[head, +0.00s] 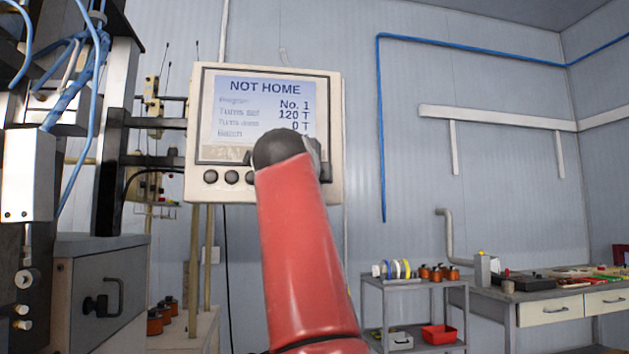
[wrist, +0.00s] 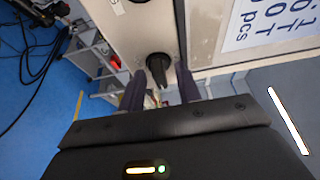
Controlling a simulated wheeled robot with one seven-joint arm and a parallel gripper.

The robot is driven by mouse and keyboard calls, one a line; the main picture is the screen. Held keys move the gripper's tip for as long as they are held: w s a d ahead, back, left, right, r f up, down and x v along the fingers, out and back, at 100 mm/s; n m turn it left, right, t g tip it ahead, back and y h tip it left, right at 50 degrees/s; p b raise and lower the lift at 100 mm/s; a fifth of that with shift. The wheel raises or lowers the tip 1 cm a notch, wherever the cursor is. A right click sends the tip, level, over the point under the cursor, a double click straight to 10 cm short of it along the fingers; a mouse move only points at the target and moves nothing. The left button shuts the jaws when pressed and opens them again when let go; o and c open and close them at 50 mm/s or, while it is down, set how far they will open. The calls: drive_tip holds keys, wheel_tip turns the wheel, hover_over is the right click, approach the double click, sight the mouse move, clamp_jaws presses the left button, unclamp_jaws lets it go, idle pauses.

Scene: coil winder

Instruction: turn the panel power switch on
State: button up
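The control panel (head: 334,130) is a cream box with a lit screen (head: 258,115) reading NOT HOME. In the wrist view a black rotary switch (wrist: 158,64) sits on the panel's pale face (wrist: 139,27). Its grip points down the picture, towards my gripper. My gripper (wrist: 160,82) is open, with one finger on each side of the switch's grip and a visible gap at each side. Contact is not visible. In the head view my red arm covers the panel's lower right, hiding the switch and my gripper.
Several dark round buttons (head: 231,177) line the panel's lower edge. The winder machine (head: 97,285) stands close on the left. A grey trolley (head: 398,288) with spools and a workbench (head: 545,294) stand at the back right.

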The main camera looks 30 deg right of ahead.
drive_tip(key=shift+s, duration=0.1)
drive_tip(key=b+v, duration=0.2)
drive_tip(key=v, duration=0.5)
drive_tip(key=shift+s+a+b, duration=0.25)
drive_tip(key=shift+b, duration=0.15)
